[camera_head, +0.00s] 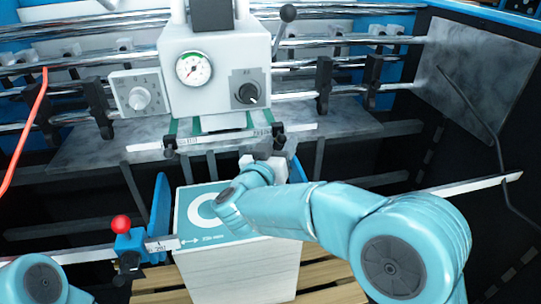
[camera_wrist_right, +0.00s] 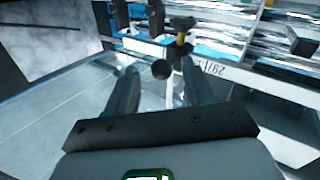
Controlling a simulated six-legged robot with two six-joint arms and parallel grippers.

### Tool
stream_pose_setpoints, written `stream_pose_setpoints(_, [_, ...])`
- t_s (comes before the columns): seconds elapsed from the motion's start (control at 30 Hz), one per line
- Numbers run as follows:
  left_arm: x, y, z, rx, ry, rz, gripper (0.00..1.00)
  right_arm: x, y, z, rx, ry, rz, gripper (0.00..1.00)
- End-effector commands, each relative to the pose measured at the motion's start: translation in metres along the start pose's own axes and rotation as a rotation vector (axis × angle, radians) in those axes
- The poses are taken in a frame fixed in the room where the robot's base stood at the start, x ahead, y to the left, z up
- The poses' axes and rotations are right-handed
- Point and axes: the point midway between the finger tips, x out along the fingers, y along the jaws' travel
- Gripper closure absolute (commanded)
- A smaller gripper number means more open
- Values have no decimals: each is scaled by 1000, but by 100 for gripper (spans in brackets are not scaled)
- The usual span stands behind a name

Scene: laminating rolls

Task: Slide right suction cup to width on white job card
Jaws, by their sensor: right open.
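The white feeder head (camera_head: 215,70) carries a ruled bar (camera_head: 210,140) with a small dark sliding piece at each end. The right one (camera_head: 278,130), which looks like the right suction cup's slider, sits by a printed label. My right gripper (camera_head: 268,154) is just below it, partly hidden by my own wrist. In the wrist view my right gripper (camera_wrist_right: 160,90) is open, with a dark round knob (camera_wrist_right: 161,70) showing between its fingers. I cannot tell whether they touch it. A white and teal printed card (camera_head: 205,208) tops the paper stack; my arm covers its right part.
A red-knobbed blue side stop (camera_head: 130,240) stands left of the stack (camera_head: 240,275). Chrome rods (camera_head: 400,40) with black clamps cross behind. A grey plate (camera_head: 480,70) stands at right. An orange hose (camera_head: 25,130) hangs at left. Wooden slats (camera_head: 335,290) lie below.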

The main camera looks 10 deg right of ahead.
Motion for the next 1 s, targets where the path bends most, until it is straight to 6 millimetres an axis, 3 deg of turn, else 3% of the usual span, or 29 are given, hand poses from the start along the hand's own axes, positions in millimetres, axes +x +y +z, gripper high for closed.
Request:
stream_pose_setpoints(0.17, [12,-4,0,0,0,0,48,-32,-2,2,0,3,-6,48])
stream_pose_setpoints(0.4, [28,-10,0,0,0,0,48,-98,-2,2,2,3,-5,48])
stream_pose_setpoints(0.6, [35,-13,-1,0,0,0,48,-140,-1,1,1,2,-5,48])
stream_pose_setpoints(0.8, [37,-14,-1,0,0,0,48,-158,0,0,0,1,-1,48])
stream_pose_setpoints(1.0, [37,-13,-1,0,0,0,48,-161,0,0,0,1,0,48])
